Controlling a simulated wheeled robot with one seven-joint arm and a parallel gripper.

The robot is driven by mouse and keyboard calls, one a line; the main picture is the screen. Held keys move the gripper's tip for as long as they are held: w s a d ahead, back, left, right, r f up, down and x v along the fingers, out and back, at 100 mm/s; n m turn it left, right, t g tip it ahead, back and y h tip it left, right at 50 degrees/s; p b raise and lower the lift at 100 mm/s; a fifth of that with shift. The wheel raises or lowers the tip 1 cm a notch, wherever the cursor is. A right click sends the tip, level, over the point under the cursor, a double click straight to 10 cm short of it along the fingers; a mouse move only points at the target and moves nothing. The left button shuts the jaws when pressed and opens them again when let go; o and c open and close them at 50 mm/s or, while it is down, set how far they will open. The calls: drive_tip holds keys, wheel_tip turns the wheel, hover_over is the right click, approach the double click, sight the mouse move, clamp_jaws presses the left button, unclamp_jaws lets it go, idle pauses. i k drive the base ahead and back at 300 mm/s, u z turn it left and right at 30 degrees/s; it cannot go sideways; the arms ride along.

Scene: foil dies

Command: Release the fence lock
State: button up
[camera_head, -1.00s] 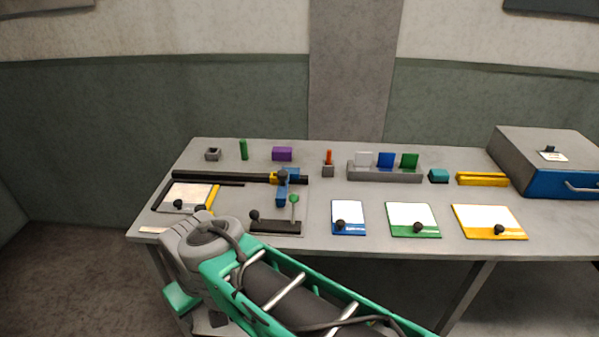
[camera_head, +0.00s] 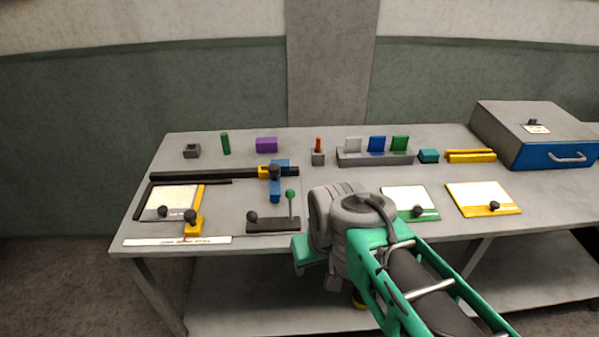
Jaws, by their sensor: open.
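A long black rail (camera_head: 210,176) lies along the left part of the table. In front is a black base (camera_head: 272,225) with a dark ball and an upright green-knobbed lever (camera_head: 291,193). A yellow block with a dark knob (camera_head: 193,226) is at the front left, by a white plate (camera_head: 172,203). I cannot tell which part is the fence lock. My arm's wrist is at the table's front edge, right of the lever; the gripper itself is hidden.
Green-edged (camera_head: 405,197) and yellow-edged (camera_head: 480,195) plates lie right of my arm. A grey rack (camera_head: 374,158) with upright cards and several small blocks stand at the back. A grey and blue box (camera_head: 535,135) is at the right.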

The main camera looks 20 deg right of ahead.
sight(252, 216)
drive_tip(key=u, duration=0.6)
drive_tip(key=k, duration=1.35)
drive_tip(key=u, duration=0.85)
drive_tip(key=i, duration=0.4)
drive_tip(key=u, duration=0.55)
drive_tip(key=i, duration=1.15)
drive_tip(key=z, duration=0.3)
